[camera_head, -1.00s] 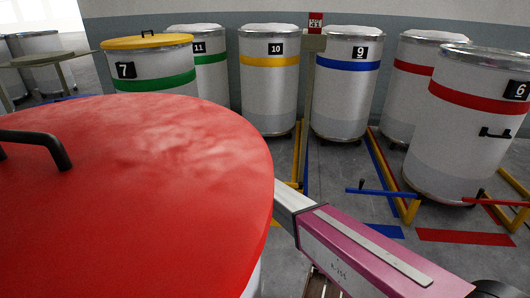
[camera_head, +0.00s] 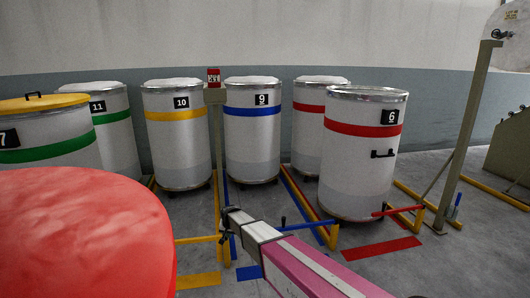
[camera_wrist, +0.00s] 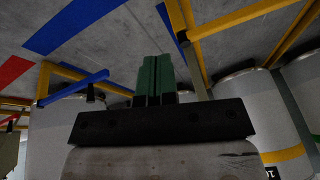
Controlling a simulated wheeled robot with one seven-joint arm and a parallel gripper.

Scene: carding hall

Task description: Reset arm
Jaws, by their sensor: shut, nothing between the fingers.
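My gripper (camera_wrist: 153,78) shows in the wrist view, its two green fingers pressed together with nothing between them, ahead of a dark mounting bar. The wrist view is tilted, with the floor at the top and cans below. In the head view my pink and grey arm reaches out from the bottom right toward the middle; the fingers cannot be made out there. A large red lid (camera_head: 85,235) fills the lower left of the head view, close to me and left of my arm.
Cans 10 (camera_head: 180,150), 9 (camera_head: 253,145) and 6 (camera_head: 358,175) stand along the wall, with can 7 (camera_head: 45,155) at left. Open floor lies at lower right.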

